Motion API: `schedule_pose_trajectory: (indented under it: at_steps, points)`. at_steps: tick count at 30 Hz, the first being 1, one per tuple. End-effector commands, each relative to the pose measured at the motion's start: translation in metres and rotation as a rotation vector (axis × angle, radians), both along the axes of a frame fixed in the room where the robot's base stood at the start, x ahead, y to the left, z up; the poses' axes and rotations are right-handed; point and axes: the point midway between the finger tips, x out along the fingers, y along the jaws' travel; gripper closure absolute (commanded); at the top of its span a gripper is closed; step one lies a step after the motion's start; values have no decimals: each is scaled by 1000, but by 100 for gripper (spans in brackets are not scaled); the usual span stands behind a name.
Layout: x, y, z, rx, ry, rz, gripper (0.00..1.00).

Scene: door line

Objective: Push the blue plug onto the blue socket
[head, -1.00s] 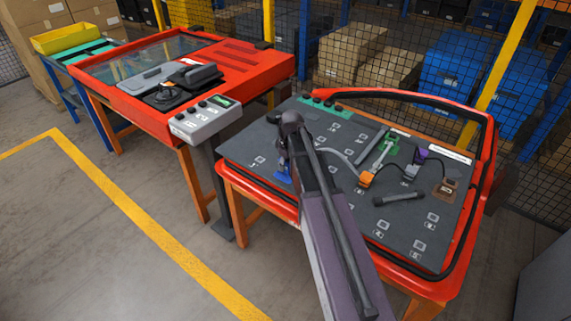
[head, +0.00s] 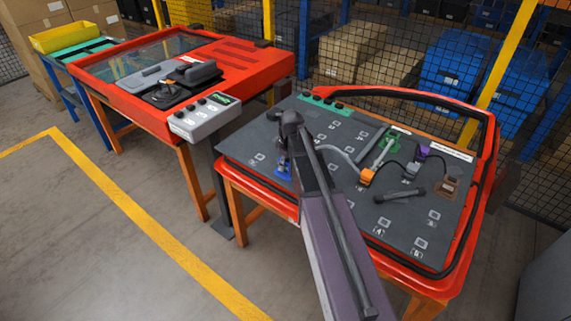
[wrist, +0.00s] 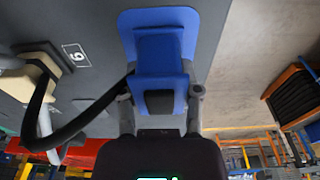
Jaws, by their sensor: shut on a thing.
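The blue socket (wrist: 127,21) shows in the wrist view as a flat blue plate on the dark grey board (head: 330,185). The blue plug (wrist: 160,85), a blue block with a dark end, lies over the plate in that view. My gripper (wrist: 160,108) is shut on the plug, one finger on each side. I cannot tell whether the plug touches the socket or how deep it sits. In the head view, my gripper (head: 284,160) is at the board's left part, above a blue patch, and my arm hides part of the area.
An orange plug (head: 367,176), a purple part (head: 422,153) and a dark bar (head: 399,195) are on the board. A black cable (wrist: 85,122) runs left of my gripper in the wrist view, by a beige block (wrist: 40,75). A red machine table (head: 250,65) stands left.

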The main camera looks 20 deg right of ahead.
Motion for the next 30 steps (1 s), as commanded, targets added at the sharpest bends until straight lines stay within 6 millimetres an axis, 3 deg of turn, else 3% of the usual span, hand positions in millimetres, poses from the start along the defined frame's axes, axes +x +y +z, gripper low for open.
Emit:
schedule_pose_trajectory:
  at_steps: [27,28,30]
  points:
    - [0,0,-6,-1,1,0,100]
    - [-1,0,-6,-1,1,0,47]
    - [0,0,-6,-1,1,0,26]
